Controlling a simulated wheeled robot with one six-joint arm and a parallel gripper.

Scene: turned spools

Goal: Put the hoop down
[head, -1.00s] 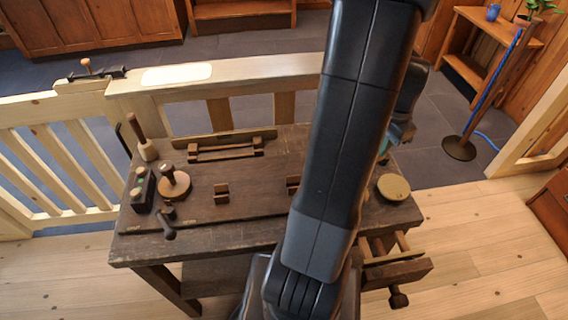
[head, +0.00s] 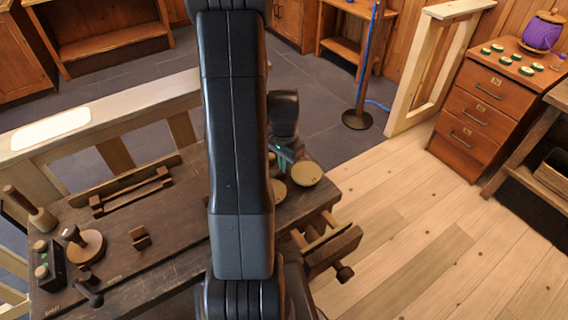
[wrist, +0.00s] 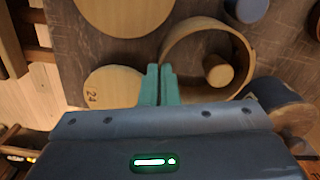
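The hoop (wrist: 178,36) is a thin-walled pale wooden ring in the wrist view. My gripper (wrist: 160,70) has its teal fingers nearly together, with the hoop's left wall between the tips. A short wooden peg (wrist: 218,70) shows inside the hoop's outline; whether the hoop rests on the table or hangs above it, I cannot tell. In the head view my gripper (head: 285,160) is partly visible over the right end of the workbench (head: 180,235), beside my arm; the hoop is not clear there.
A pale round disc (head: 306,173) lies at the bench's right end; a disc marked 24 (wrist: 112,88) is left of my fingers. A blue-sided round piece (wrist: 278,105) is close on the right. An open drawer (head: 325,245) juts from the bench. Floor to the right is clear.

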